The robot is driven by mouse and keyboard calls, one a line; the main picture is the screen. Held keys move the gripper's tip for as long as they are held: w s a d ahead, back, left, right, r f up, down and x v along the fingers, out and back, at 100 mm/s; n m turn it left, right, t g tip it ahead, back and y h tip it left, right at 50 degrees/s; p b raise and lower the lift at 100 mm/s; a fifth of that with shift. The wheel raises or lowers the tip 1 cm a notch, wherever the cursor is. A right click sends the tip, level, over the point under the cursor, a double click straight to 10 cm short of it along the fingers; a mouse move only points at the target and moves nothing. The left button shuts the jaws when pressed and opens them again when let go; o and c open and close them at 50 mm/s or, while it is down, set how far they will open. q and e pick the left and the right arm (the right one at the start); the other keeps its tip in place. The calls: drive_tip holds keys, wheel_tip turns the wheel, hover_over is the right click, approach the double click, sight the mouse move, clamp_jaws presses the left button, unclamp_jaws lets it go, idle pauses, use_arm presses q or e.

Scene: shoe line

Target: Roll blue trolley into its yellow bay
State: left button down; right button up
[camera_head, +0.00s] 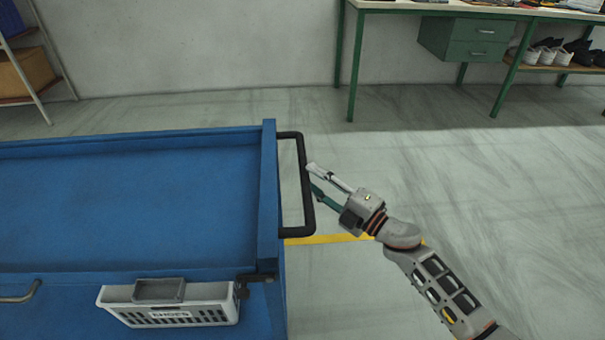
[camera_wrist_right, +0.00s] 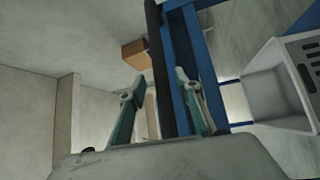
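The blue trolley (camera_head: 130,200) fills the left of the head view, with a black U-shaped handle (camera_head: 296,134) on its right end. In the wrist view the black handle bar (camera_wrist_right: 158,50) runs between my right gripper's fingers. My right gripper (camera_head: 312,178) is open, its fingertips at the handle's outer bar; I cannot tell whether they touch it. The fingers also show apart in the right wrist view (camera_wrist_right: 160,76). A yellow floor line (camera_head: 325,239) shows right of the trolley, partly hidden by the trolley and my arm. My left gripper is not in view.
A white basket (camera_head: 180,316) hangs on the trolley's near side. A green-legged workbench (camera_head: 480,10) with drawers and shoes stands at the back right. A shelf with boxes (camera_head: 25,75) stands at the back left. The floor right of the trolley is clear.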

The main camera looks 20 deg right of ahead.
sight(305, 174)
drive_tip(key=shift+x, duration=1.15)
drive_tip(key=shift+w+a, duration=0.3)
drive_tip(key=shift+w, duration=0.25)
clamp_jaws()
drive_tip(key=shift+d, duration=0.1)
